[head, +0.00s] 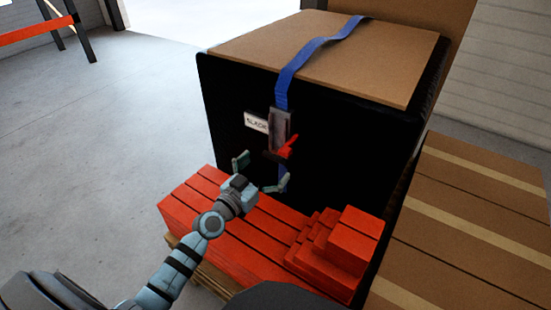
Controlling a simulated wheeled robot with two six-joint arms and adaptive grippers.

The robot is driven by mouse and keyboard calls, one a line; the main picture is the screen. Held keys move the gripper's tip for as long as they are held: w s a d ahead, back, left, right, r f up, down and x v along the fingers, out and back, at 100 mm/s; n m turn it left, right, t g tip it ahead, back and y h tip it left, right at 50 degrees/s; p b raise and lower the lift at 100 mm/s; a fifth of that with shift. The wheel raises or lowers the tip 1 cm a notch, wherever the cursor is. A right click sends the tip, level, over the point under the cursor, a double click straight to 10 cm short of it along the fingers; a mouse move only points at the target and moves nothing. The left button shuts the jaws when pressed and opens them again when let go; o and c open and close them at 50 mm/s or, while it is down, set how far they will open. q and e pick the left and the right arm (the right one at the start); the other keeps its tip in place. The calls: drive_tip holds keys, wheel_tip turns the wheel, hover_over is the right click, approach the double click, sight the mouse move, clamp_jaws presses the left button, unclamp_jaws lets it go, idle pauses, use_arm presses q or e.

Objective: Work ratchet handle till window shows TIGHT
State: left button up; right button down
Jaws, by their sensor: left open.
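A ratchet (279,129) with a grey metal body sits on a blue strap (312,49) against the black side of a large crate (228,108). Its red handle (289,146) sticks out at the lower right of the body. A small white window (256,122) left of the ratchet seems to read SLACK. My left gripper (260,172) is open, its fingers spread just below and in front of the red handle. I cannot tell whether it touches the handle. The strap's lower end is partly hidden behind the gripper. My right gripper is not in view.
Red boxes (188,205) lie on a wooden pallet (208,268) under my left arm, with smaller red blocks (350,240) stacked at the right. Brown taped cartons (470,215) stand at the right. Grey floor at the left is clear up to a red-orange barrier (30,33).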

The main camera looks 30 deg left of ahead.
sight(273, 159)
use_arm(q)
drive_tip(key=w, duration=0.4)
drive_tip(key=shift+w+d+f+b, duration=0.1)
drive_tip(key=shift+w+d+b, duration=0.05)
drive_tip(key=shift+d+b, duration=0.15)
drive_tip(key=shift+w, duration=0.25)
drive_tip(key=shift+c, duration=0.2)
drive_tip(key=c, duration=1.6)
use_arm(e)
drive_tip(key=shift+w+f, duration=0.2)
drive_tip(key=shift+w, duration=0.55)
